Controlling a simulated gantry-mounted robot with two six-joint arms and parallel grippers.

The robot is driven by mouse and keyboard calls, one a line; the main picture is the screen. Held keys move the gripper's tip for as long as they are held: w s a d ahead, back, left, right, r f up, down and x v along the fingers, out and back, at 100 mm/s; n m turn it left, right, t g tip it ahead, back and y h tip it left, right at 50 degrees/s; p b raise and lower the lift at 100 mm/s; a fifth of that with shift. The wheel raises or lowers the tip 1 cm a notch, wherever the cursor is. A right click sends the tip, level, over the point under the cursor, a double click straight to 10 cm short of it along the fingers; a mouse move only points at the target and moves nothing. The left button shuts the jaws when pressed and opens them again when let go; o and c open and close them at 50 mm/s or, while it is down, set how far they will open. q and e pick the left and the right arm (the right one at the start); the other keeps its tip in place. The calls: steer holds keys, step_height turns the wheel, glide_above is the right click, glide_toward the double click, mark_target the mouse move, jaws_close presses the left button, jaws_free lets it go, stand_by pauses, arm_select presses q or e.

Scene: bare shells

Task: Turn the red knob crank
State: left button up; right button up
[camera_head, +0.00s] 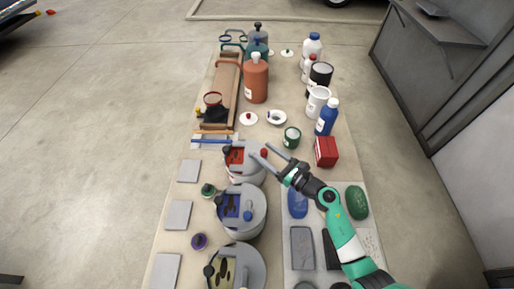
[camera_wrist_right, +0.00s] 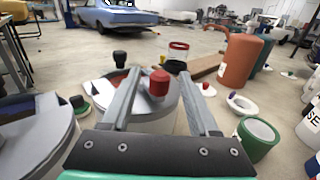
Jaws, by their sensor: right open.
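The red knob (camera_head: 264,153) sits on top of the round grey pot (camera_head: 244,174) with red contents, the farthest of three such pots. My right gripper (camera_head: 262,150) reaches in from the right with its fingers pointing at this pot. In the right wrist view the red knob (camera_wrist_right: 159,82) shows upright between the two open fingers (camera_wrist_right: 164,68), with gaps on both sides. Whether either finger touches it I cannot tell. My left gripper is not in view.
Two more pots, one with a blue knob (camera_head: 248,216), stand nearer. A green can (camera_head: 292,138), a red box (camera_head: 326,152) and a blue bottle (camera_head: 327,117) stand right of the red-knob pot. An orange bottle (camera_head: 256,79) is farther back. Flat grey pieces lie along the left.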

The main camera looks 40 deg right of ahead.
steer(key=w, duration=0.4)
steer(key=shift+w+a+b, duration=0.1)
steer(key=shift+a+b, duration=0.05)
steer(key=shift+b, duration=0.2)
jaws_close()
